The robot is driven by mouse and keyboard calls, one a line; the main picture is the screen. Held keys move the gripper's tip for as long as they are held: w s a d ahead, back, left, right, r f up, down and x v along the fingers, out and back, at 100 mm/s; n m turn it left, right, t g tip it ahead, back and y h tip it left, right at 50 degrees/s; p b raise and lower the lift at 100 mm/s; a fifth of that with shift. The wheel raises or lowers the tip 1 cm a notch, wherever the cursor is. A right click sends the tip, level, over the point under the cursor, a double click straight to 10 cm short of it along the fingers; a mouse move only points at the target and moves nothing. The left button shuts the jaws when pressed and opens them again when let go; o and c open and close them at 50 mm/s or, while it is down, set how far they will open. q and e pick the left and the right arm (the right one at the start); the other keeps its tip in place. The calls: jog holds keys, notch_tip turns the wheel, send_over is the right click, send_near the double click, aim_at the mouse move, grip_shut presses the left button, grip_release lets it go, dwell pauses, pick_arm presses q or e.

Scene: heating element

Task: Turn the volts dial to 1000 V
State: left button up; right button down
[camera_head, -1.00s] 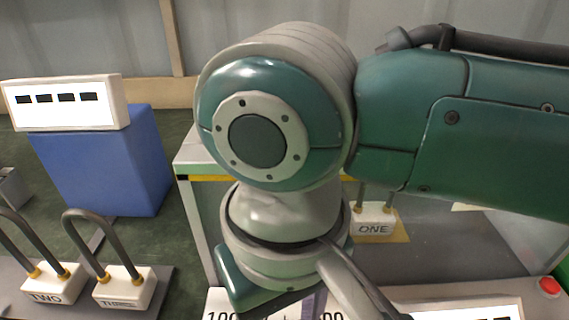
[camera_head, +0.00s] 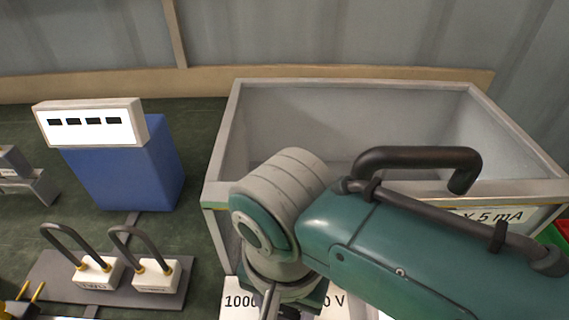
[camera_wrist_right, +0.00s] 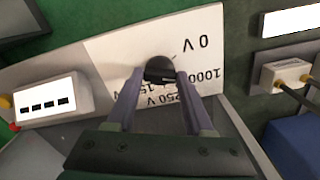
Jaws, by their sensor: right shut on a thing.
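The volts dial (camera_wrist_right: 160,70) is a small black knob on a white label plate (camera_wrist_right: 118,50), seen in the right wrist view. The printing appears upside down there, with 0 V, 1000 and 250 V readable. My right gripper (camera_wrist_right: 159,76) is shut on the dial, one finger on each side of it. I cannot tell which mark the dial points to. In the head view, part of the label plate (camera_head: 240,300) shows at the bottom centre, reading 1000 and 0 V. My right wrist hides the dial there. My left gripper is not in view.
A large open grey tank (camera_head: 215,190) stands behind my right arm. A blue box with a white display (camera_head: 90,122) is at the left. Heating elements marked TWO (camera_head: 95,272) and another (camera_head: 155,275) sit on a grey rack at lower left. A white display (camera_wrist_right: 45,102) is beside the plate.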

aim_at(285, 314)
jog(key=shift+m+p, duration=0.35)
jog(key=shift+m, duration=0.55)
jog(key=shift+c, duration=1.4)
grip_release()
notch_tip(285, 314, up, 10)
jog(key=p, duration=0.4)
